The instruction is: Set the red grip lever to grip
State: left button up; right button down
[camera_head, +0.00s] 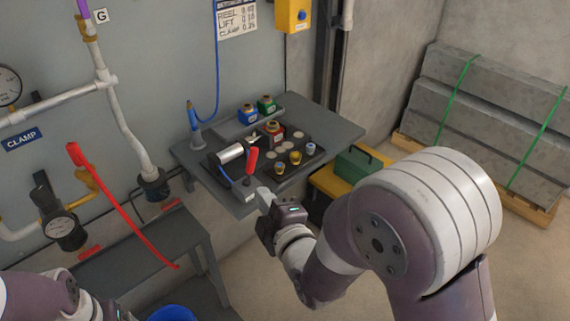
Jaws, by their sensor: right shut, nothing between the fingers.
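A lever with a red grip (251,161) stands on the front left part of the grey bench, tilted slightly, beside a silver cylinder (230,153). Its lower end meets the bench near a small white label. My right gripper (263,194) is shut and empty at the bench's front edge, just below and to the right of the lever, with a small gap seen between them. The lever's setting marks are too small to read. My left gripper (108,312) is partly cut off at the bottom left, away from the lever, and its fingers are not clear.
A dark tray (313,152) with several coloured knobs or bottles lies right of the lever. A long red handle (118,208) slants down at the left, by the CLAMP pipes. A lower grey table (150,250) and a green box (357,164) flank the bench.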

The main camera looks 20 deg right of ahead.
jog(key=b, duration=0.1)
send_near(252, 158)
jog(key=w+a, duration=0.3)
jog(key=a, duration=0.1)
jog(key=w+d, duration=0.1)
jog(key=w, duration=0.1)
jog(key=w+d, duration=0.1)
jog(key=shift+w+d+f+b, duration=0.3)
jog(key=shift+d, duration=0.05)
jog(key=shift+w+d+f+b, duration=0.25)
jog(key=shift+d+b, duration=0.15)
jog(key=shift+b, duration=0.15)
jog(key=shift+d+r, duration=0.1)
jog(key=shift+r, duration=0.1)
